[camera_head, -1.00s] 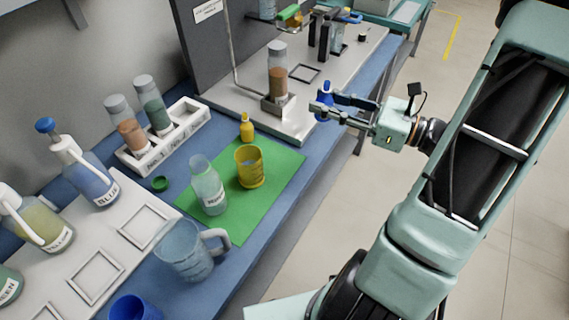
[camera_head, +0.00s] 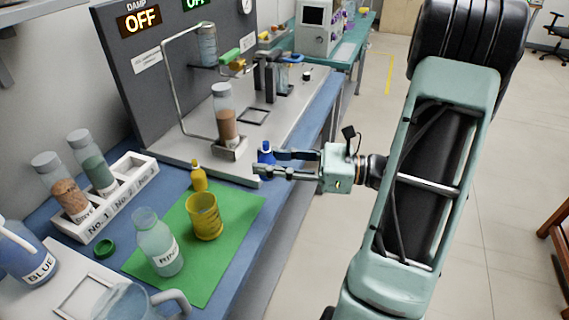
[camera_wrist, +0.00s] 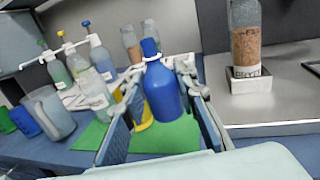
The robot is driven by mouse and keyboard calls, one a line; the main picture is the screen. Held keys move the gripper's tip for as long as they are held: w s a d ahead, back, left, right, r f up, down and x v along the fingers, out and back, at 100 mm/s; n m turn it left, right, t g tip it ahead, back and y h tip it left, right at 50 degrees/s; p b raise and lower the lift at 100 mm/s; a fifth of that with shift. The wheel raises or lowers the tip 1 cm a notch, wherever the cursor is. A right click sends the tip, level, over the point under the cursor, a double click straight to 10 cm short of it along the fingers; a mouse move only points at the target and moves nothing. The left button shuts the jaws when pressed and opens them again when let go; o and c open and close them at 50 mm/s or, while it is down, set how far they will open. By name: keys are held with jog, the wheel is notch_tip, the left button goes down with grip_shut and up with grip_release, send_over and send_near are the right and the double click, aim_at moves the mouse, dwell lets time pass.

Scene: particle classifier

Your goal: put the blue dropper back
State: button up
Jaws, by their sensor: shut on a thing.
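The blue dropper (camera_head: 266,154) is a small blue bottle with a pointed tip. My gripper (camera_head: 262,162) is shut on it and holds it upright near the front edge of the grey apparatus base. In the wrist view the blue dropper (camera_wrist: 163,90) stands between my two fingers. A yellow dropper (camera_head: 198,176) stands at the back edge of the green mat (camera_head: 222,258). In the wrist view the yellow dropper is mostly hidden behind the blue one.
On the mat are a yellow cup (camera_head: 204,218) and a rinse bottle (camera_head: 158,243). A white numbered rack (camera_head: 128,185) holds two capped tubes. A tube of brown grains (camera_head: 224,118) stands in a holder on the apparatus. A clear jug (camera_head: 125,302) is at the front.

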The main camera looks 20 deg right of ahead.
jog(key=w+a+f, duration=0.1)
jog(key=f, duration=0.1)
jog(key=w+a+f+b, duration=0.1)
jog(key=w+a+f, duration=0.1)
jog(key=w+a+f+b, duration=0.1)
jog(key=w+a+f, duration=0.1)
jog(key=f, duration=0.1)
jog(key=shift+a, duration=0.1)
jog(key=shift+w+a+f+b, duration=0.1)
jog(key=shift+f+b, duration=0.25)
jog(key=shift+f, duration=1.2)
jog(key=shift+f, duration=0.15)
jog(key=o, duration=1.2)
jog(key=shift+c, duration=0.2)
jog(key=shift+r, duration=0.25)
jog(key=p+v, duration=0.1)
jog(key=v, duration=1.1)
